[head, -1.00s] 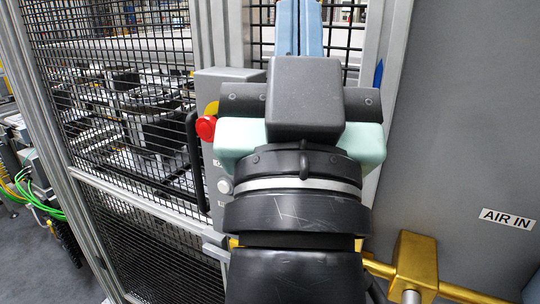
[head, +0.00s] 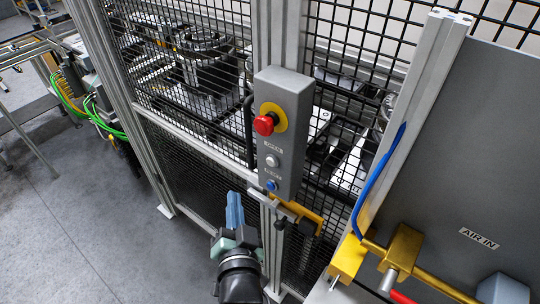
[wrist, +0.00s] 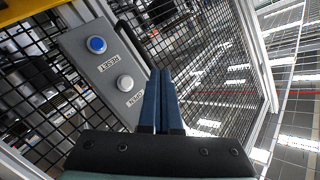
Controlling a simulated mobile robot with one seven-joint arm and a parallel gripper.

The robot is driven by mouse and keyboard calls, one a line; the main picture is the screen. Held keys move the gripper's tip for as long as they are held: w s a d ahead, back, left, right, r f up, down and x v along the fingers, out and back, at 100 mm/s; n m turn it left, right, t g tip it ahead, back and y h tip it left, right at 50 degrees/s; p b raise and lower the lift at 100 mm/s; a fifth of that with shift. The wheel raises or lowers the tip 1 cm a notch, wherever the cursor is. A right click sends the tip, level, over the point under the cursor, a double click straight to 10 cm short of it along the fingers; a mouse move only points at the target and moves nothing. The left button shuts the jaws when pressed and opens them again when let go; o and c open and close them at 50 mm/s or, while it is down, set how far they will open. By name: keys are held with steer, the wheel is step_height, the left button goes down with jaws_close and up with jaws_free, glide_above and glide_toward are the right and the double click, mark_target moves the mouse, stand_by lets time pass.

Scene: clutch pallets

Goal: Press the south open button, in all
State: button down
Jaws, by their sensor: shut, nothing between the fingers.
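A grey control box (head: 293,92) is mounted on the fence post. It carries a white button (head: 271,160) above a blue button (head: 271,185). The wrist view shows the white button (wrist: 125,83) beside a label that reads OPEN, and the blue button (wrist: 96,44) beside RESET. Nothing legible marks the box as south. My gripper (head: 234,195) is below and left of the box in the head view, apart from it. Its blue fingers are together and empty, and in the wrist view the fingertips (wrist: 160,72) lie right of the white button.
A red emergency stop (head: 265,124) on a yellow base sits above the white button. A yellow door handle (head: 305,214) is below the box. Yellow air fittings (head: 403,250) stick out at right. Mesh fence surrounds the machinery; grey floor (head: 95,215) at left is open.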

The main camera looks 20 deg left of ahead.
mark_target(271, 161)
steer(key=shift+w, duration=0.1)
steer(key=w+d+b, duration=0.3)
steer(key=w+b, duration=0.2)
steer(key=w, duration=0.3)
steer(key=shift+w, duration=0.2)
stand_by(2.1)
steer(key=shift+w+d, duration=0.15)
steer(key=shift+w, duration=0.15)
steer(key=shift+w+d+r+b, duration=0.1)
steer(key=shift+w+d+b, duration=0.1)
steer(key=shift+w+b, duration=0.3)
stand_by(0.6)
steer(key=shift+s, duration=0.15)
steer(key=shift+s+a+p, duration=0.3)
steer(key=shift+s+p, duration=0.1)
steer(key=shift+s, duration=0.35)
